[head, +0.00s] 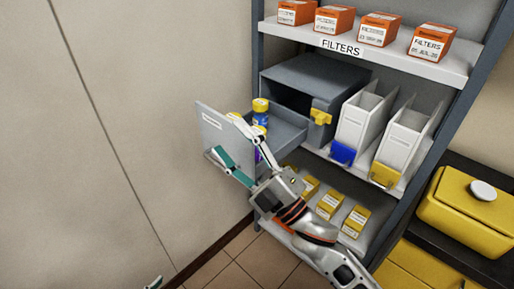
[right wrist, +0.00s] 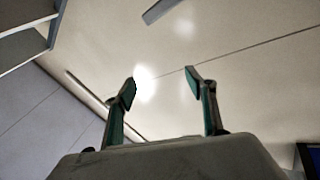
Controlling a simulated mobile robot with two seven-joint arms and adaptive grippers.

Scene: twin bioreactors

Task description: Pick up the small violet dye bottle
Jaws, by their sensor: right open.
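A small violet patch (head: 257,155) shows in the head view just behind my right gripper, at the open drawer. It may be the violet dye bottle, mostly hidden by the gripper. My right gripper (head: 221,134) is open at the drawer's front panel, with its fingers pointing up and left. In the right wrist view my right gripper (right wrist: 160,88) has its two teal-padded fingers apart with nothing between them. A small tip of my left gripper (head: 153,283) shows at the bottom edge of the head view; its opening cannot be seen.
The pulled-out grey drawer (head: 212,126) holds a blue bottle with a yellow cap (head: 260,113); another yellow cap is partly hidden beside it. White bins (head: 405,140) stand right of the drawer unit. Yellow boxes (head: 329,204) sit below. Left of the shelf is bare wall.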

